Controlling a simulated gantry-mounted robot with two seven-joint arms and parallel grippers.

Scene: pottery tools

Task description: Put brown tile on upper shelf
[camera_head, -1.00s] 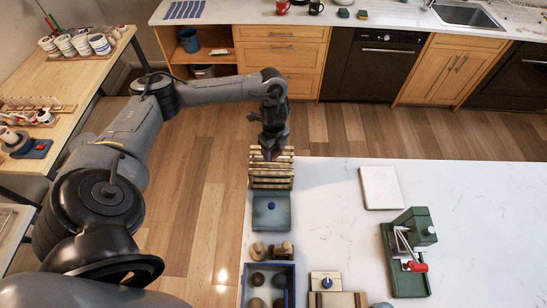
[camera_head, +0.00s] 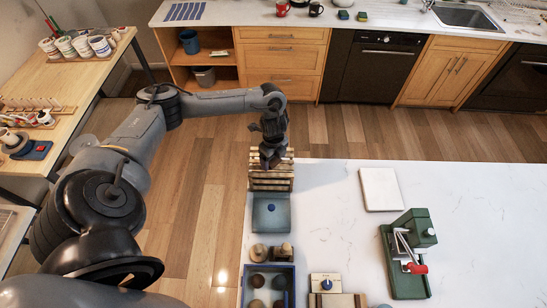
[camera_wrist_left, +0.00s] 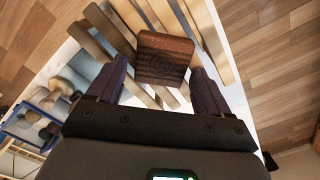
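In the head view my left gripper (camera_head: 271,160) is over the slatted wooden rack (camera_head: 270,182) at the table's far left corner. The tile is hidden there. My right gripper is out of view.
A blue-grey board (camera_head: 271,213) lies in front of the rack. Nearer are a blue-rimmed box (camera_head: 245,285) of round items and small wooden tools. The table between is clear.

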